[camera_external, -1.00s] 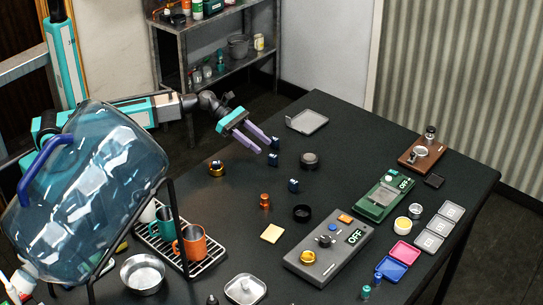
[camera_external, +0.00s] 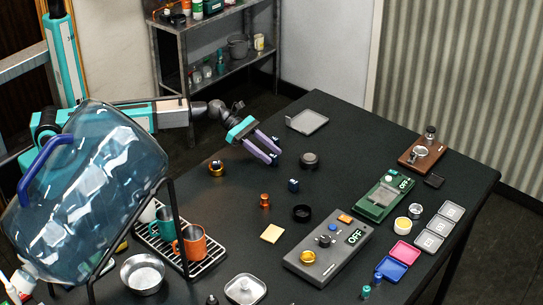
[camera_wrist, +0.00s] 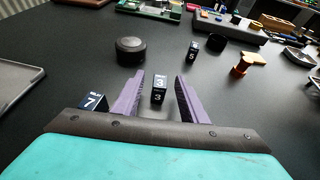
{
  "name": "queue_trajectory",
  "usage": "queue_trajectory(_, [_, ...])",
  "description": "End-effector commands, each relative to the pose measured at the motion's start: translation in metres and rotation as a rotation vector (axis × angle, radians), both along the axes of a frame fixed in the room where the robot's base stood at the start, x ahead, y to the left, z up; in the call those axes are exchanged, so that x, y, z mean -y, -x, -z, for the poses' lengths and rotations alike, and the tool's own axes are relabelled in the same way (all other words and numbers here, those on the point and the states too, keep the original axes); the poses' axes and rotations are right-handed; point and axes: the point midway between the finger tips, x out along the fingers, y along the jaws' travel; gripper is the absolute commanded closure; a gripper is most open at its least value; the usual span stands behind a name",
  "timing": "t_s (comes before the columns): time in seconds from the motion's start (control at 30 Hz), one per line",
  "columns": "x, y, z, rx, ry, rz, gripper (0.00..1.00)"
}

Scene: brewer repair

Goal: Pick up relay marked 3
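The relay marked 3 (camera_wrist: 159,90) is a small dark block with white markings, upright on the table. In the wrist view it sits between the two purple fingers of my gripper (camera_wrist: 159,77), with gaps showing on both sides. My gripper is open. In the external view my gripper (camera_external: 275,157) is low over the table, and the relay marked 3 (camera_external: 274,159) shows partly between the fingertips. A relay marked 7 (camera_wrist: 92,101) stands just outside the left finger in the wrist view, partly hidden by the gripper body.
Another dark relay (camera_wrist: 193,52) stands farther out; its number is unclear. A round black knob-like piece (camera_wrist: 130,50) and an orange piece (camera_wrist: 243,65) are beyond the fingers. A grey tray (camera_external: 307,121) lies at the back. A grey OFF unit (camera_external: 329,250) stands in front.

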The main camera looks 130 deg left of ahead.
Motion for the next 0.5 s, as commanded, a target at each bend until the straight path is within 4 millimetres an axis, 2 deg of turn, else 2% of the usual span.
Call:
queue_trajectory(0.13, [0.0000, 0.0001, -0.0001, 0.000, 0.000, 0.000, 0.61])
queue_trajectory(0.37, [0.0000, 0.0001, -0.0001, 0.000, 0.000, 0.000, 1.00])
queue_trajectory(0.5, [-0.0001, 0.0000, -0.0002, 0.000, 0.000, 0.000, 1.00])
